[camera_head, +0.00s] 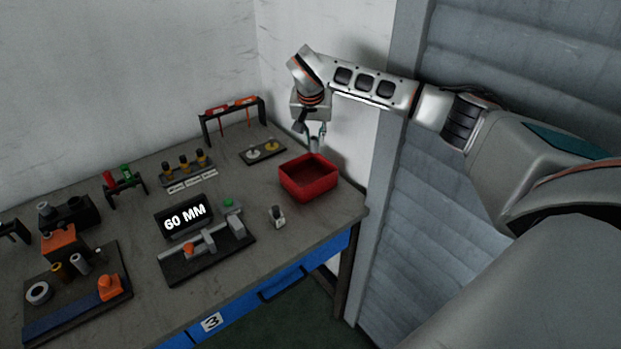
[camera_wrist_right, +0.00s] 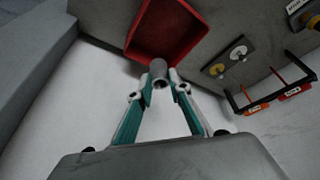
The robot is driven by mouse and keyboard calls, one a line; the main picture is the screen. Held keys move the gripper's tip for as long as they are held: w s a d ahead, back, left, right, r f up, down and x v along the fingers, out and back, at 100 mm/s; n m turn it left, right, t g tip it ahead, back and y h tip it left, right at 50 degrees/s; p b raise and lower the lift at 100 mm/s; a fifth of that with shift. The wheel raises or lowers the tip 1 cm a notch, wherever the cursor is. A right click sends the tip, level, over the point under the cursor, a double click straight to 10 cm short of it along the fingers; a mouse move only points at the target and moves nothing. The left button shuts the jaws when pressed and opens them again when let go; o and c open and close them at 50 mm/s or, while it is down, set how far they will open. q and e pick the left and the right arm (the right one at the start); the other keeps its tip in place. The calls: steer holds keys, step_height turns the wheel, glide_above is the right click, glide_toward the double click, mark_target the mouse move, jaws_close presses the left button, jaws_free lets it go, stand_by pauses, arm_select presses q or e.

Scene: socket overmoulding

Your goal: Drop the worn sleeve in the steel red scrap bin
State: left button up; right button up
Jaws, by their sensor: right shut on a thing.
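The red scrap bin (camera_head: 309,180) stands at the right end of the workbench. It also shows in the right wrist view (camera_wrist_right: 170,30). My right gripper (camera_head: 316,140) is above the bin's back edge in the head view. In the right wrist view my right gripper (camera_wrist_right: 160,80) is shut on a grey hollow sleeve (camera_wrist_right: 158,70), with the red bin behind it. The sleeve shows only small and partly covered in the head view, and I cannot tell whether it is fully over the opening. My left gripper is not in view.
A small grey-and-black piece (camera_head: 277,216) stands in front of the bin. A plate with two discs (camera_head: 262,151) and a black rack with red-handled tools (camera_head: 233,110) are to its left. A "60 MM" display (camera_head: 186,217) and fixture stand mid-bench. The wall is close behind.

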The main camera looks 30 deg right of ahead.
steer(key=shift+f, duration=1.45)
steer(key=o, duration=0.9)
step_height(320, 180, up, 10)
